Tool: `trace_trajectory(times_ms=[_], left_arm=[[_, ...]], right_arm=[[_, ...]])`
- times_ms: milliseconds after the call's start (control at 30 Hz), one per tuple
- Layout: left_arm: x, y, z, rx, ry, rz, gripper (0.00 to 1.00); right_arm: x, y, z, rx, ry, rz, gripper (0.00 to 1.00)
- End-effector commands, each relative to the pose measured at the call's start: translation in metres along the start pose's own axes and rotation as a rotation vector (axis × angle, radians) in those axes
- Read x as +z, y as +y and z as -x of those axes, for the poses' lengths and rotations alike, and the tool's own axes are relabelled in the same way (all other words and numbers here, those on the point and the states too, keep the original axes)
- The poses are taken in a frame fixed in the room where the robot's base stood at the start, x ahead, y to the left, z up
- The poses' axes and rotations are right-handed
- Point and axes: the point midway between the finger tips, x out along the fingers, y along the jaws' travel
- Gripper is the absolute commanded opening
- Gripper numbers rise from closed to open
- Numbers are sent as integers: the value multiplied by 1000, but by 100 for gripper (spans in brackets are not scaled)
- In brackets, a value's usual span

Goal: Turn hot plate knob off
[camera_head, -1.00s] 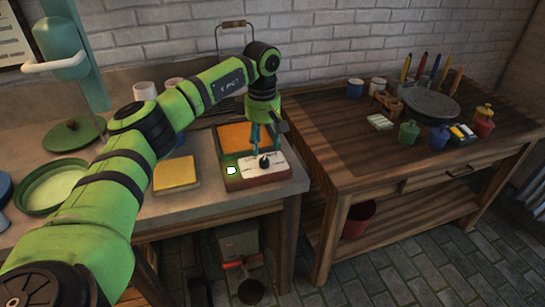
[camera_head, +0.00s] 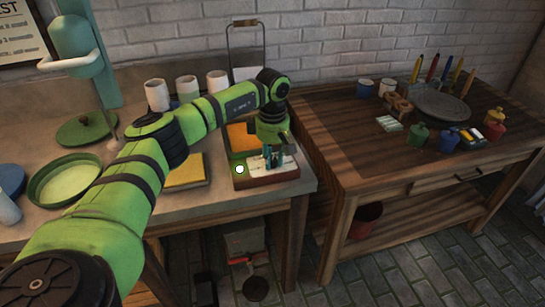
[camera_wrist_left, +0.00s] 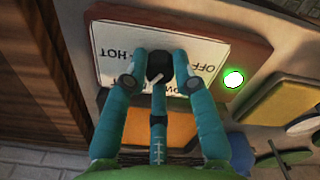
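The panel (camera_wrist_left: 112,62) reads HOT and OFF, upside down. A light mark on the knob points down toward my palm. A round indicator (camera_wrist_left: 233,78) glows white with a green rim. My left gripper (camera_head: 274,160) points down, its fingers closed against the knob's sides. My right gripper is out of view.
White cups (camera_head: 157,95) stand behind on the counter, with a green dish (camera_head: 65,181) at left. A separate wooden table (camera_head: 350,150) with paint pots stands to the right.

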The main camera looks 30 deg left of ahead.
Motion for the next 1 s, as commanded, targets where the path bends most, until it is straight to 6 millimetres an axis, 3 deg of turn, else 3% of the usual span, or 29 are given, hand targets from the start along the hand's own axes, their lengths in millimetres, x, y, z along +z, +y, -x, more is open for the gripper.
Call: trace_trajectory(times_ms=[467,1000], left_arm=[[0,0,0,-2,0,139,0],[1,0,0,-4,0,631,0]], right_arm=[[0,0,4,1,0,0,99],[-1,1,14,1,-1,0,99]])
